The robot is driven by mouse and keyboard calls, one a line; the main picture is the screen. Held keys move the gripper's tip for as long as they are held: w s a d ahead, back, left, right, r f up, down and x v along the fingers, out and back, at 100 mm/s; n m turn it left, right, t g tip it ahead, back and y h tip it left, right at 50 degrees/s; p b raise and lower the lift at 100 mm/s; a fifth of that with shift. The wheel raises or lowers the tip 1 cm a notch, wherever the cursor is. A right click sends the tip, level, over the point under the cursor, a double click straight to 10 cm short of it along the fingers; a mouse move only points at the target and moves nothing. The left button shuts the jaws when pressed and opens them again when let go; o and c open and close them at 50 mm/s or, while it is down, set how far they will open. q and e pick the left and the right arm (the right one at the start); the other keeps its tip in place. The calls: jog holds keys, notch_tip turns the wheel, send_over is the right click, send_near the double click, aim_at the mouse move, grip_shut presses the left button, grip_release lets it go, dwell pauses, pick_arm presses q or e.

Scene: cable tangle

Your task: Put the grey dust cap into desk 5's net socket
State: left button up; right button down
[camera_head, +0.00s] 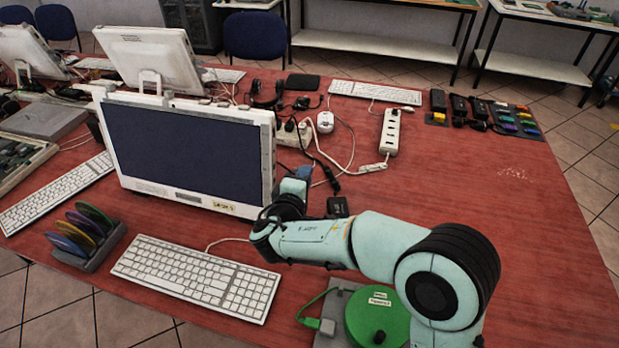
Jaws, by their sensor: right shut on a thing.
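My right arm comes in from the lower right. Its gripper (296,180) is at the right edge of the front monitor (190,150), over the desk. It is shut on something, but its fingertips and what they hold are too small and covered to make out. I cannot make out the grey dust cap. A net socket cannot be told for certain; a small grey box (290,135) with sockets stands just beyond the gripper, among cables. The label (224,207) on the monitor's lower edge is too small to read surely. My left gripper is not in view.
A white power strip (391,132), a white plug adapter (325,122) and loose cables lie beyond the gripper. A black box (338,206) is near my wrist. A white keyboard (196,276) and a green round reel (377,318) are in front.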

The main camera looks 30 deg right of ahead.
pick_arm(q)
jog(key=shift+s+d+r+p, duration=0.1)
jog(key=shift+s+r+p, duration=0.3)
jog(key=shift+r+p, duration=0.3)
pick_arm(e)
jog(key=w+a, duration=0.2)
jog(key=w, duration=0.1)
jog(key=shift+a, duration=0.2)
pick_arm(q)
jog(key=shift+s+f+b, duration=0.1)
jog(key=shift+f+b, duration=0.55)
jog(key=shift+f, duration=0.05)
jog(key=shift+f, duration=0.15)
pick_arm(e)
jog(key=shift+w+a, duration=0.8)
dwell(0.6)
jog(key=c, duration=1)
grip_release()
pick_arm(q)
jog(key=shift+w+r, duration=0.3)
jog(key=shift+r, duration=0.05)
pick_arm(e)
jog(key=shift+v, duration=6.7)
